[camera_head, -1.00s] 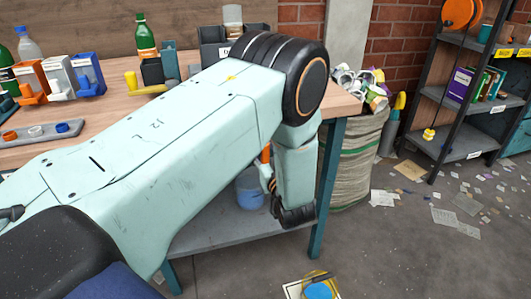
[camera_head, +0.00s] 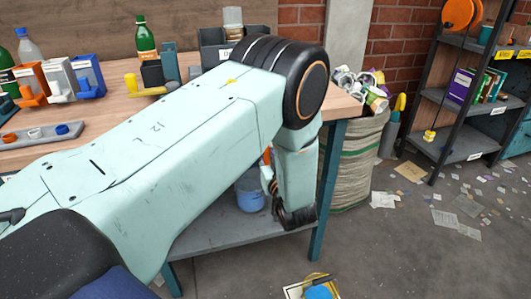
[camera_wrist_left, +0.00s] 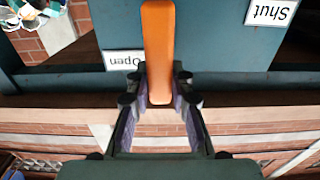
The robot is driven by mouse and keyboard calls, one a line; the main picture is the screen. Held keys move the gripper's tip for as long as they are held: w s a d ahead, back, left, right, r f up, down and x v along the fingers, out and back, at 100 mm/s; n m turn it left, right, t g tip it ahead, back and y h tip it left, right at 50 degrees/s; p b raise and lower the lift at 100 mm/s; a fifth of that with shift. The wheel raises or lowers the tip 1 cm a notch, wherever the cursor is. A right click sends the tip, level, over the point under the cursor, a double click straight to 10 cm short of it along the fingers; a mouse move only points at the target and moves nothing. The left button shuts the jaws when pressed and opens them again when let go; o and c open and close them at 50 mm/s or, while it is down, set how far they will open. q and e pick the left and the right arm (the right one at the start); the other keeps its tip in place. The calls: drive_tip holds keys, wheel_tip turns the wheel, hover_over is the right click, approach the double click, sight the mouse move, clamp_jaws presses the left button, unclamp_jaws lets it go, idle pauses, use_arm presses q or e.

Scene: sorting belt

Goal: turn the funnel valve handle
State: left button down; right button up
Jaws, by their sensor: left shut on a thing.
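The orange valve handle (camera_wrist_left: 157,45) stands upright as a bar in the left wrist view. My left gripper (camera_wrist_left: 161,85) is shut on its lower part, with a purple-lined finger along each side. The handle is close to the upside-down "Open" label (camera_wrist_left: 125,61) and well apart from the "Shut" label (camera_wrist_left: 270,12). Both labels are on a dark teal face. In the head view my left arm reaches across the bench and bends down at its right end. My right gripper is not in view.
The wooden bench (camera_head: 95,140) holds small dispensers, bottles and a tray (camera_head: 42,133) of caps. A blue bucket (camera_head: 250,197) stands on its lower shelf. A sack of cans (camera_head: 358,165) stands right of the bench. A shelf rack (camera_head: 455,100) is farther right. Papers litter the floor.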

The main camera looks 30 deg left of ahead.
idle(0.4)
use_arm(q)
drive_tip(key=s+a+f+n+p, duration=0.1)
drive_tip(key=s+a+f+n, duration=0.1)
drive_tip(key=n, duration=0.7)
drive_tip(key=s+a+f+n, duration=0.1)
drive_tip(key=f+n, duration=0.3)
drive_tip(key=n, duration=0.4)
drive_tip(key=shift+s+a+n+p, duration=0.35)
drive_tip(key=shift+s+a+n, duration=0.05)
drive_tip(key=shift+s, duration=0.35)
drive_tip(key=shift+f, duration=0.1)
drive_tip(key=c, duration=1.2)
unclamp_jaws()
drive_tip(key=shift+o, duration=0.2)
